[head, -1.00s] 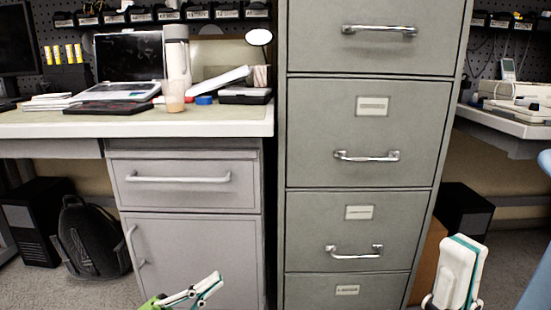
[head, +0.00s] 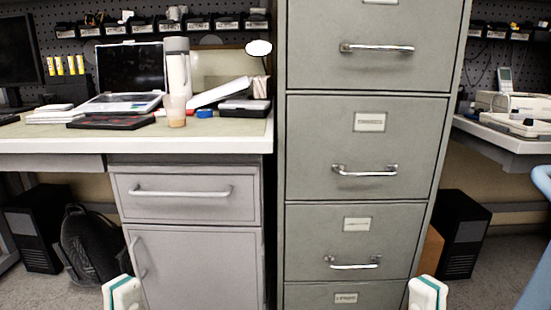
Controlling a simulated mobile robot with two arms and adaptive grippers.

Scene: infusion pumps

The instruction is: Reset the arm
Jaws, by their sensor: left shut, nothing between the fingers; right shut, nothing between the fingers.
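My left gripper (head: 122,294) shows at the bottom left of the head view, in front of the lower cabinet door. My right gripper (head: 427,293) shows at the bottom right, in front of the filing cabinet's lower right edge. Both are white with teal edges, point upward and are shut with nothing in them. Only their upper ends are in view; the rest is cut off by the frame.
A grey filing cabinet (head: 362,230) with closed drawers stands in the middle. Left of it is a desk (head: 190,146) holding a laptop (head: 130,80), a bottle and a cup. A backpack (head: 88,245) and a black computer case (head: 38,228) are on the floor.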

